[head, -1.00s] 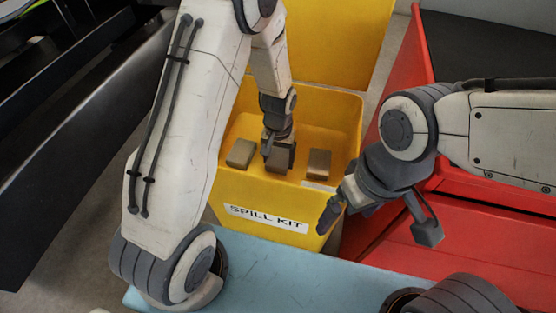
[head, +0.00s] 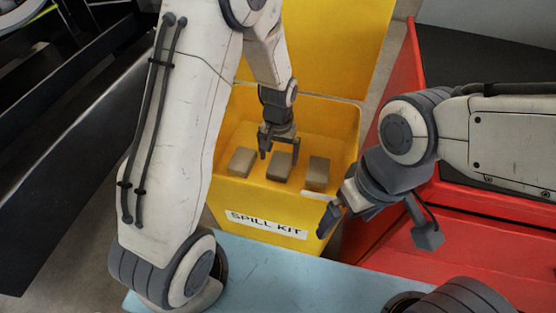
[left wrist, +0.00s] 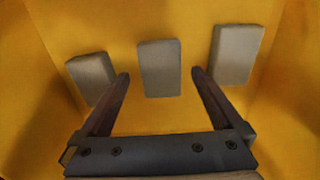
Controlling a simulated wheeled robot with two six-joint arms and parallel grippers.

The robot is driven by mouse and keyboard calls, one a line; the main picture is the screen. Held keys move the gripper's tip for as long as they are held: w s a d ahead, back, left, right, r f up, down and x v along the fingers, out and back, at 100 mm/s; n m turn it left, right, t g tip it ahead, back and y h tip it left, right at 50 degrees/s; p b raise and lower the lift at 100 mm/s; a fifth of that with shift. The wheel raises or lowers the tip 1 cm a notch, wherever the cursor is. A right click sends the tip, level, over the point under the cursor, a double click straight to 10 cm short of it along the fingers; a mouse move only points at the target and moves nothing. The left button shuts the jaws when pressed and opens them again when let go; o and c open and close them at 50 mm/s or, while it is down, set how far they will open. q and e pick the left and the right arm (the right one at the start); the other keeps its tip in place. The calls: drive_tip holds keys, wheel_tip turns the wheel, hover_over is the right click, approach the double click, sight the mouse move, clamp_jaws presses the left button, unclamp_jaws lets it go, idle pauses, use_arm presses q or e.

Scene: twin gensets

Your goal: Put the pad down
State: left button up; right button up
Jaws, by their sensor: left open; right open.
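Three grey-brown block-shaped pads lie in a row inside the yellow spill kit box (head: 345,125): a left pad (head: 242,162), a middle pad (head: 280,167) and a right pad (head: 318,172). My left gripper (head: 279,151) is open and empty over the middle pad. In the left wrist view the middle pad (left wrist: 159,68) shows between and beyond the spread fingers (left wrist: 161,74), apart from both. The left pad (left wrist: 91,76) and right pad (left wrist: 236,54) lie outside the fingers. My right gripper (head: 378,227) is open and empty, in front of the box's right side.
The box's yellow lid (head: 335,45) stands up behind it. A red cabinet or bin (head: 470,240) is on the right. A light blue surface (head: 280,275) lies in front of the box. Dark rails (head: 75,150) run along the left.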

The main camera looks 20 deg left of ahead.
sight(279, 167)
use_arm(q)
wheel_tip(279, 167, up, 7)
drive_tip(key=p, duration=0.1)
drive_tip(key=shift+f+p, duration=0.2)
drive_tip(key=shift+p, duration=0.15)
drive_tip(key=shift+f, duration=0.15)
wheel_tip(279, 167, down, 12)
drive_tip(key=b, duration=0.5)
drive_tip(key=shift+f, duration=0.1)
drive_tip(key=shift+r+p, duration=0.95)
drive_tip(key=shift+r, duration=1)
